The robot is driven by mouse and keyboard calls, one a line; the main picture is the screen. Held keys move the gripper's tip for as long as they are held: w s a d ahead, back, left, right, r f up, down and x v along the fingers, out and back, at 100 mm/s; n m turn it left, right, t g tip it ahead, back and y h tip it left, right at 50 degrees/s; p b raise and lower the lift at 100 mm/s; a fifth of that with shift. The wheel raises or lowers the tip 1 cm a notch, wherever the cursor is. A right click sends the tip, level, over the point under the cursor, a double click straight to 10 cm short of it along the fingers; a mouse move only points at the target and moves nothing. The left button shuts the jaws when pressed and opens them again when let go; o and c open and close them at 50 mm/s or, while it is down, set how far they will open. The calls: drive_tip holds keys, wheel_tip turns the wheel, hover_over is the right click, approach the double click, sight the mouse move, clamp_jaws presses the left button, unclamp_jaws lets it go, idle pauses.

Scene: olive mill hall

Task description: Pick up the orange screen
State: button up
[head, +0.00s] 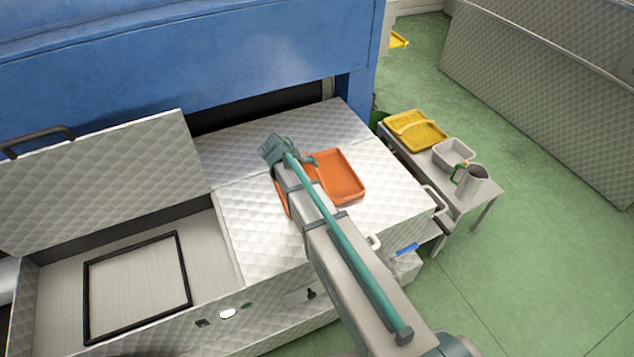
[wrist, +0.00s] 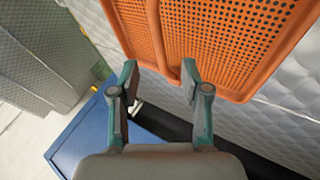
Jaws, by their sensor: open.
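The orange screen (head: 340,175) lies on the quilted metal top of the machine in the head view, partly hidden by my arm. In the wrist view, its perforated orange mesh (wrist: 228,35) and raised rim fill the top. My gripper (wrist: 160,74) is open there, with one fingertip on each side of a short orange bar at the screen's near edge. I cannot tell whether the fingers touch it. In the head view, my gripper (head: 285,150) is at the screen's far left part.
A blue housing (head: 250,60) rises behind the metal top. At left is an open bin with a raised lid (head: 110,175) and a black frame (head: 135,240). A side table at right holds yellow screens (head: 425,138), a white tub (head: 453,152) and a metal jug (head: 477,180).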

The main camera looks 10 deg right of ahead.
sight(315, 171)
drive_tip(key=p+x, duration=0.2)
drive_tip(key=x, duration=0.6)
drive_tip(key=shift+w+d+f, duration=0.15)
drive_tip(key=shift+w+f, duration=0.05)
clamp_jaws()
